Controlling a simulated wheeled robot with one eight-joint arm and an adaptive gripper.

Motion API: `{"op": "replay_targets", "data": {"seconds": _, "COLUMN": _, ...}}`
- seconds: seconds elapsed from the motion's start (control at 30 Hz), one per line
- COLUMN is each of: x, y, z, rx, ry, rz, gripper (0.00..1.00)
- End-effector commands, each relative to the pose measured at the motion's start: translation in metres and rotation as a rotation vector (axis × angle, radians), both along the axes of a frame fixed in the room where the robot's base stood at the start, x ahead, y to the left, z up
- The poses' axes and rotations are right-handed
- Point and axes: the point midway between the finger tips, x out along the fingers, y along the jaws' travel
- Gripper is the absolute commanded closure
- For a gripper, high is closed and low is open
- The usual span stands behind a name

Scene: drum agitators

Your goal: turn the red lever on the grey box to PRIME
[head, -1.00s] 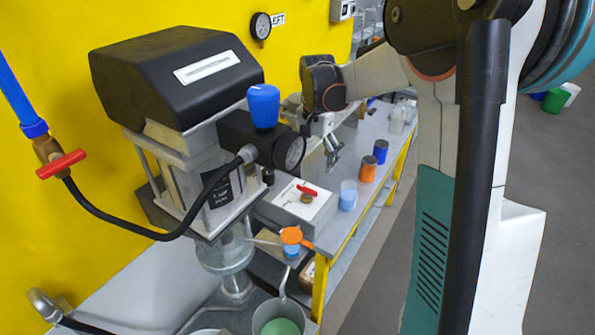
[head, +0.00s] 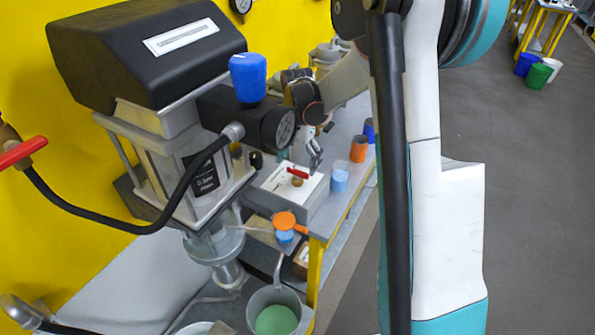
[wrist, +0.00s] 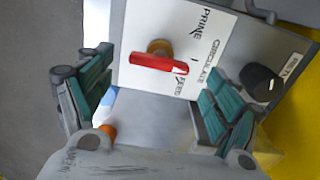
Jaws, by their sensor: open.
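The grey box (head: 318,198) stands on the bench with a white label plate on top. In the wrist view the plate (wrist: 146,22) reads PRIME, CIRCULATE and FEED. The red lever (head: 297,172) sits on a brass hub on the plate. My gripper (head: 316,160) is just behind the lever in the head view. In the wrist view its fingers (wrist: 158,112) are spread wide and empty, with the lever beyond and between them, apart from both.
A black knob (wrist: 262,83) is on the box beside the lever. A cup of blue liquid (head: 340,177) and an orange can (head: 358,149) stand right of the box. A blue-capped machine with a gauge (head: 277,128) crowds the left. An orange-topped item (head: 285,222) is in front.

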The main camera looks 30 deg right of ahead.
Motion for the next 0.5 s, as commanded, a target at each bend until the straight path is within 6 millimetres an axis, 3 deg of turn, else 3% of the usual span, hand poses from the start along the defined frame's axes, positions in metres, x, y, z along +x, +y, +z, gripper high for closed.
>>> {"op": "replay_targets", "data": {"seconds": 0.2, "x": 0.000, "y": 0.000, "z": -0.023, "rx": 0.000, "ry": 0.000, "rz": 0.000, "gripper": 0.17}}
{"op": "replay_targets", "data": {"seconds": 0.5, "x": 0.000, "y": 0.000, "z": -0.027, "rx": 0.000, "ry": 0.000, "rz": 0.000, "gripper": 0.17}}
